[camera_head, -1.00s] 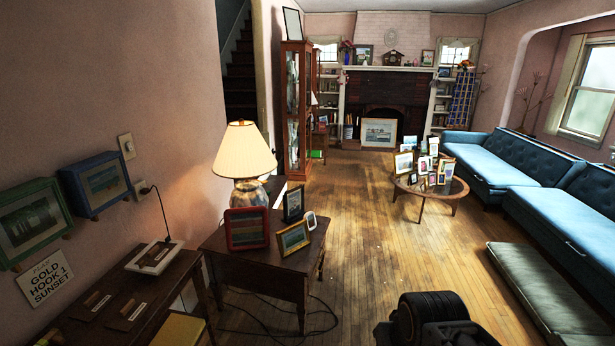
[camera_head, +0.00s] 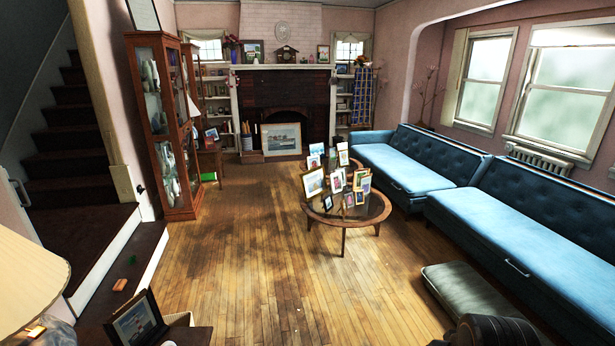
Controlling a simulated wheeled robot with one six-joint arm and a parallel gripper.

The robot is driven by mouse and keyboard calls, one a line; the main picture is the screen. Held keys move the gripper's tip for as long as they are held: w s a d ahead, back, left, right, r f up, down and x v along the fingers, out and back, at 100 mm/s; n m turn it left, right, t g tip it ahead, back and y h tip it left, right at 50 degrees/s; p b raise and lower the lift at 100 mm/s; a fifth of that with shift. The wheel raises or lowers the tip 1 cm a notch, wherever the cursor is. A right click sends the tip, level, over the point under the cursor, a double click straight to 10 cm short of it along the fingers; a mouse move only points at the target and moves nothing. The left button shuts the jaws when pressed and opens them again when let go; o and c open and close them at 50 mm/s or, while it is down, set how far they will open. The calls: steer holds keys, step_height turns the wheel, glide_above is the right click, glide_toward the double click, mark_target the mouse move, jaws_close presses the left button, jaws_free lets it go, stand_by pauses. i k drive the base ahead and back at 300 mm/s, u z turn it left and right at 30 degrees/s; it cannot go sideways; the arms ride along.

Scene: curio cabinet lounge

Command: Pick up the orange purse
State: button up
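I cannot make out a clear orange purse. A small orange-brown item (camera_head: 119,285) lies on the low step at the left, too small to identify. A dark rounded part of my own arm shows at the bottom right edge. The fingers of my gripper are not in view.
A round coffee table (camera_head: 344,222) crowded with picture frames stands mid-room. Blue sofas (camera_head: 405,172) line the right, with a grey-green cushioned bench (camera_head: 465,290) before them. A glass cabinet (camera_head: 160,130) stands left. The wooden floor (camera_head: 240,250) between is clear.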

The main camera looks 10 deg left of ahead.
mark_target(120, 286)
steer(key=u, duration=0.2)
steer(key=i, duration=1.95)
steer(key=u, duration=1.7)
steer(key=i, duration=5)
steer(key=u, duration=3.8)
